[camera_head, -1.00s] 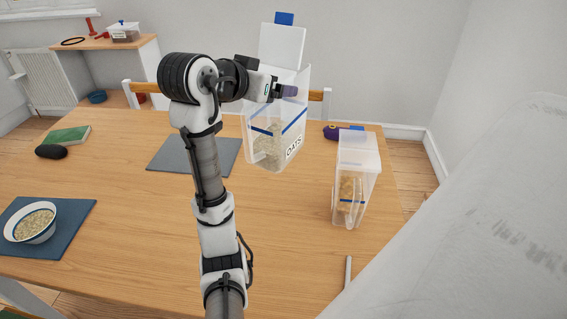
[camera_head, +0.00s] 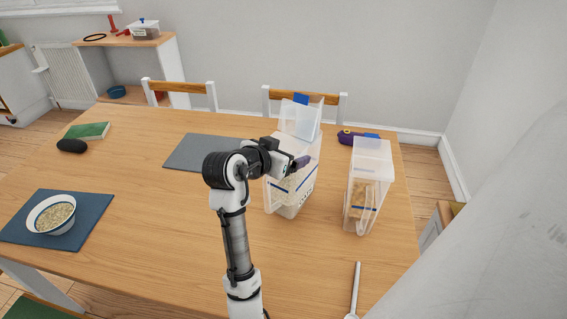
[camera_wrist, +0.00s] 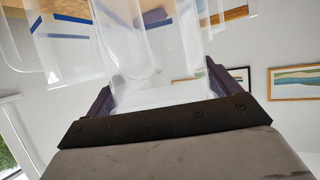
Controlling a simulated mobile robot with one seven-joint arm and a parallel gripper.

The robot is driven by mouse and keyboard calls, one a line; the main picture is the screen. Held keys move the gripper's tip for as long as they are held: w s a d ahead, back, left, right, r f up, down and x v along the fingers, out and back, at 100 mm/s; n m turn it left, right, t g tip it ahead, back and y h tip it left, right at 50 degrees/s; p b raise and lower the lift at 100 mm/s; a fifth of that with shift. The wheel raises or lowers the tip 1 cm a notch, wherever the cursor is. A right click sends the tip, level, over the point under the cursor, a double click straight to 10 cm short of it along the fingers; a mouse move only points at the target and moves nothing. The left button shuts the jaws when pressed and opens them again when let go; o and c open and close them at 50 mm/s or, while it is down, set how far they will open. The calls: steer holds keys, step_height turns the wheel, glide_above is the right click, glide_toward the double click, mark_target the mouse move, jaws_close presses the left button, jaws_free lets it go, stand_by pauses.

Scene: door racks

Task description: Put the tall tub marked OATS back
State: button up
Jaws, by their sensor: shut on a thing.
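The tall clear OATS tub (camera_head: 291,190) holds pale oats and has a blue stripe; its lid (camera_head: 301,118) with a blue tab stands open and upright. My gripper (camera_head: 299,163) is shut on the tub near its upper part. In the wrist view the clear tub wall (camera_wrist: 160,95) sits between the dark fingers. The tub is over the table's right half, beside the second tub; I cannot tell whether its base touches the table. The lettering is partly hidden and hard to read now.
A second clear tub (camera_head: 367,190) stands close on the right. A white stick-like utensil (camera_head: 355,290) lies in front of it, a purple object (camera_head: 351,137) behind. A grey mat (camera_head: 200,153) lies left. A bowl (camera_head: 50,215) sits on a blue mat (camera_head: 85,228). The table's middle left is clear.

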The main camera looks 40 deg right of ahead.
steer(key=shift+f, duration=2.05)
steer(key=shift+f, duration=0.15)
steer(key=o, duration=1.5)
steer(key=b+v, duration=0.1)
steer(key=v, duration=1.1)
steer(key=shift+r+b, duration=0.3)
